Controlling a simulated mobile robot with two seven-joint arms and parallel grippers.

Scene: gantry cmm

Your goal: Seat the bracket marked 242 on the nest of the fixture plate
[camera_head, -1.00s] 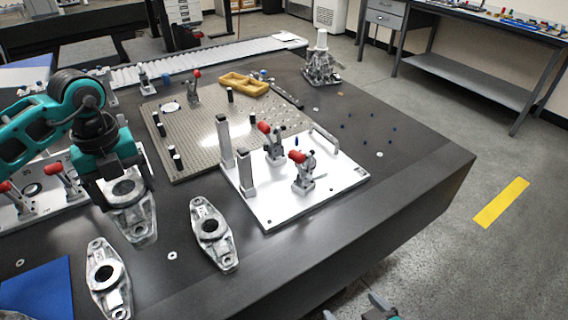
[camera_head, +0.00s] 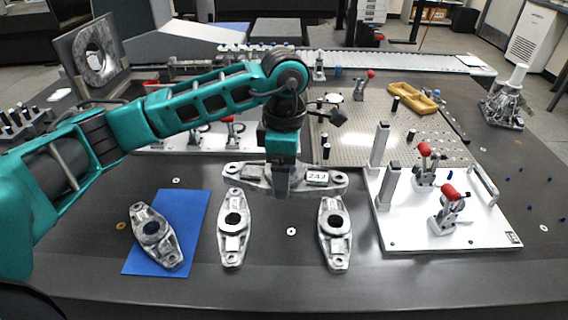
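The bracket marked 242 (camera_head: 317,177) is a grey cast part with a white label. It lies crosswise in the picture, in the middle of the table area. My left gripper (camera_head: 283,188) comes down over its middle and appears shut on it; the fingers hide its centre. Whether it touches the table is hard to tell. A white fixture plate (camera_head: 410,236) with two upright posts and red-handled clamps stands to the right, apart from the bracket. Its nest is not clearly distinguishable. My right gripper is out of view.
Two similar brackets (camera_head: 232,241) (camera_head: 335,247) lie in front of the held one. Another bracket (camera_head: 154,241) lies on a blue mat (camera_head: 192,213) at left. A perforated plate (camera_head: 363,137) with pegs and a yellow tray (camera_head: 412,97) is behind. The front table strip is clear.

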